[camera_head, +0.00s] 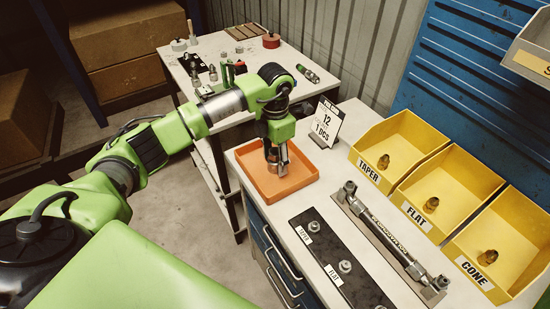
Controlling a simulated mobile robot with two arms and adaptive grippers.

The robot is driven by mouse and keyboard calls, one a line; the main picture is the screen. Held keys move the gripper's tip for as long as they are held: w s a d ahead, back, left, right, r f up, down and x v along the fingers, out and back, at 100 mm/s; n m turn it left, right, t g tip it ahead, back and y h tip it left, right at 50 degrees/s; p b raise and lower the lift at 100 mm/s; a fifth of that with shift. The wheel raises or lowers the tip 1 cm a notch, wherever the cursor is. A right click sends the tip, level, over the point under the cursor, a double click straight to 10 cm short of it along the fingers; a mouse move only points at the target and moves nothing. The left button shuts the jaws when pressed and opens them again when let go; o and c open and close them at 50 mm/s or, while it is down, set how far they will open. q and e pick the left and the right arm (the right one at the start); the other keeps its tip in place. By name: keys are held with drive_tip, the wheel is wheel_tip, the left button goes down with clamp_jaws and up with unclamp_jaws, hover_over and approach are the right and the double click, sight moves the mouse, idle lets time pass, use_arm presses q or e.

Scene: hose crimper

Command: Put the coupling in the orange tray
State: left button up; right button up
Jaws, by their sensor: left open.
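The orange tray (300,184) lies flat on the near white worktop. My left gripper (275,167) points down into the tray, its fingers open over the tray's back left part. A small brownish-grey shape shows between the fingers; I cannot tell whether it is a coupling or part of the gripper. Single brass-coloured fittings lie in the yellow bins: one in the TAPER bin (410,137), one in the FLAT bin (465,183) and one in the CONE bin (520,238). My right gripper is not in view.
A black plate (321,245) with metal fittings and a hose assembly (387,231) on a grey strip lie right of the tray. A card sign (326,122) stands behind it. The back table (220,45) holds several small parts. A grey bin (532,47) hangs upper right.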

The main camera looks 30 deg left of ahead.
sight(275, 151)
use_arm(q)
drive_tip(key=shift+r, duration=0.25)
wheel_tip(275, 151, up, 10)
drive_tip(key=shift+r+b, duration=0.25)
drive_tip(key=shift+b, duration=0.9)
drive_tip(key=shift+r, duration=0.65)
